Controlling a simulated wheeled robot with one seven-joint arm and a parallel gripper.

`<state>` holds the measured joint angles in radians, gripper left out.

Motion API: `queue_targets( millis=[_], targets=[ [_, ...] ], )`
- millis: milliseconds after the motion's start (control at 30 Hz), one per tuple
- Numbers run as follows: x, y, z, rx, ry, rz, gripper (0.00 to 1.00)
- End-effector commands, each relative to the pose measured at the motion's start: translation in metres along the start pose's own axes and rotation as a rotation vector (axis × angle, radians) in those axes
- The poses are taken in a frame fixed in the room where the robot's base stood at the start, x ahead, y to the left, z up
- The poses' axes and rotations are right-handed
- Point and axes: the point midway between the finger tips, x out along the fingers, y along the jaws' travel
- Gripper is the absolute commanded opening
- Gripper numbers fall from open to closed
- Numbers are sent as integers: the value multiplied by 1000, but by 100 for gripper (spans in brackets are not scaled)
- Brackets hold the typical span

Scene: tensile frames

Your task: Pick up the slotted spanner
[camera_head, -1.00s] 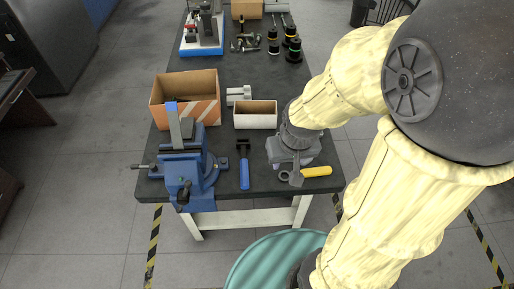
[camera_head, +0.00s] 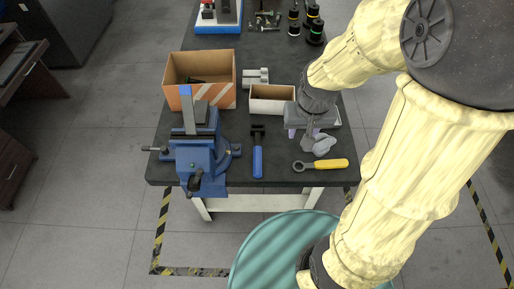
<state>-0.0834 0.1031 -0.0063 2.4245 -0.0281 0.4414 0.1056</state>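The spanner (camera_head: 331,164) lies flat near the front right edge of the bench. It has a yellow handle pointing right and a dark ring-shaped head at its left end. My gripper (camera_head: 308,140) is grey and hangs over the bench just behind the spanner, apart from it in the picture. Grey finger parts show below its body, but their small size and the angle hide whether they are parted or closed. I cannot see anything clearly held in it.
A blue-handled tool (camera_head: 257,160) lies left of the spanner. A blue vise (camera_head: 198,160) stands at the bench's front left. Behind are a cardboard box (camera_head: 214,97) with striped tape, a small open box (camera_head: 262,105) and a grey metal part (camera_head: 256,77). The bench (camera_head: 280,172) is clear between the two tools.

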Motion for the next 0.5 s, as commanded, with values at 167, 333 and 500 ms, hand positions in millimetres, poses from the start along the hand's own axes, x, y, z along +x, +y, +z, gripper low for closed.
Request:
queue_targets(
  millis=[167, 333, 500],
  targets=[
    [30, -54, -46, -5, -91, 20, 40],
    [54, -104, -73, 8, -154, 61, 40],
    [63, -125, -81, 20, -175, 84, 40]
  ],
)
